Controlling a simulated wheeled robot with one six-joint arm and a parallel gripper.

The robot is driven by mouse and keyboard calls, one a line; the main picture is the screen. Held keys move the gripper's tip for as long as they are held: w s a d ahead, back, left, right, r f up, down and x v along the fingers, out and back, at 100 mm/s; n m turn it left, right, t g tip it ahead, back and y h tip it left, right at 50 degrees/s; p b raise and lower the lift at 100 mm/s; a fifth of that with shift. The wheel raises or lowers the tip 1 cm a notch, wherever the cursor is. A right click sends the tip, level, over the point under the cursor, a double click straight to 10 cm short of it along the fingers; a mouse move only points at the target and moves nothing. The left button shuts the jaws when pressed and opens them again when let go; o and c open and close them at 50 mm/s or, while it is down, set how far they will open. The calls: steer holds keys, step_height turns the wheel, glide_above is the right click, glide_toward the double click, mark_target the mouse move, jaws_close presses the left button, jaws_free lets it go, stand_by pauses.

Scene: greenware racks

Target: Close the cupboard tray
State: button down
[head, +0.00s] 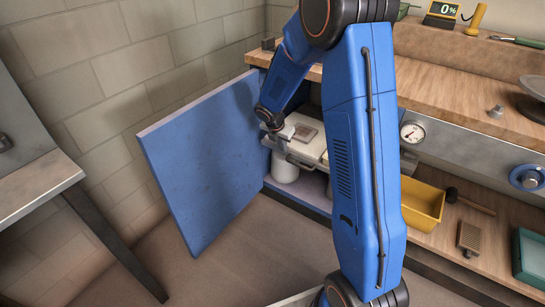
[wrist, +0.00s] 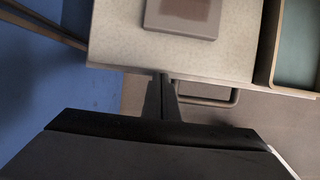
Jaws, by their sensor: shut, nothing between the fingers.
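The cupboard tray (head: 308,150) is a pale, shallow slab pulled out of the cupboard under the worktop. It fills the top of the wrist view (wrist: 120,42) and bears a flat grey block with a brown face (wrist: 185,14), also visible in the head view (head: 304,133). A grey bar handle (wrist: 210,100) runs along its front edge. My gripper (head: 288,132) is at the tray's front, its fingers (wrist: 163,82) closed together and empty, close to the front edge left of the handle's middle. Contact cannot be told. My arm hides the tray's right part in the head view.
The blue cupboard door (head: 203,165) stands wide open left of the tray. A white jar (head: 285,168) stands below the tray. A teal-lined tray (wrist: 296,45) lies to its right. A yellow bin (head: 423,204) and a grey table (head: 35,190) flank the clear floor.

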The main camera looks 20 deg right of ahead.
steer(key=w+d, duration=0.1)
steer(key=d, duration=0.1)
steer(key=w+d, duration=0.3)
steer(key=shift+d, duration=0.3)
steer(key=shift+a, duration=0.1)
steer(key=shift+s+a, duration=0.1)
stand_by(0.3)
